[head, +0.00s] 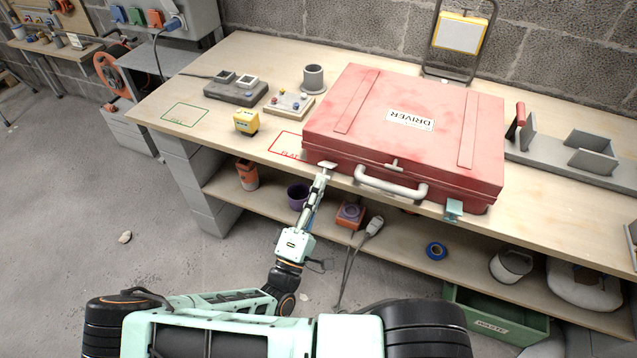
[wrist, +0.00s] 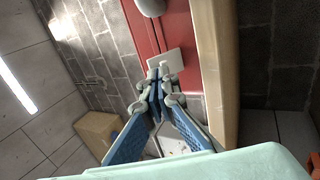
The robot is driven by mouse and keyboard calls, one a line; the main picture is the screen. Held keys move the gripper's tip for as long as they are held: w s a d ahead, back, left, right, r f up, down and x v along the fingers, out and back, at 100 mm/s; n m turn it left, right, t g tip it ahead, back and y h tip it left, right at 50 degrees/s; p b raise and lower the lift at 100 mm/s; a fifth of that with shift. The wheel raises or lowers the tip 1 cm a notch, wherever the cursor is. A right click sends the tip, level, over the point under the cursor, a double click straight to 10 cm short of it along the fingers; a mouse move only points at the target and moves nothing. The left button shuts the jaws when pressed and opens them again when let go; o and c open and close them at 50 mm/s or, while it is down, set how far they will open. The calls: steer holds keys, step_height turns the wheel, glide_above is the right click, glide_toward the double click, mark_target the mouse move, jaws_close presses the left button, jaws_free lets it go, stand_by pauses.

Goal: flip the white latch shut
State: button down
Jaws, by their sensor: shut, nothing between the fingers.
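The closed red case labelled DRIVER (head: 345,105) lies on the workbench. The white latch (head: 328,164) is at the left of its front face and looks like a small plate standing out from the case. In the wrist view the latch (wrist: 168,61) is a pale plate against the red side. My gripper (head: 323,177) is shut and empty, with its tips just below the latch. In the wrist view the tips of my gripper (wrist: 157,76) are at the plate's lower edge; I cannot tell whether they touch it. A teal latch (head: 453,209) is at the front right.
A pale carrying handle (head: 391,186) sticks out from the case front, right of my gripper. The workbench (head: 236,67) carries a yellow block (head: 246,121), a grey cup (head: 314,78) and a grey control box (head: 236,90). A lower shelf holds several items. The floor at left is mostly clear.

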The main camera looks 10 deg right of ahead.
mark_target(325, 165)
steer(key=shift+r+g+y+p, duration=0.9)
steer(key=shift+r+g+p, duration=0.3)
steer(key=shift+p, duration=2.7)
steer(key=shift+w+d+r+g+y+p, duration=0.15)
steer(key=shift+r+g+y+p, duration=0.35)
steer(key=shift+p, duration=0.8)
steer(key=shift+w+d+r+g+y+p, duration=0.1)
steer(key=shift+r+g+y+p, duration=0.15)
steer(key=shift+g+p, duration=0.7)
steer(key=shift+a+f+t+p, duration=0.1)
steer(key=shift+t+p, duration=0.2)
steer(key=shift+t, duration=0.05)
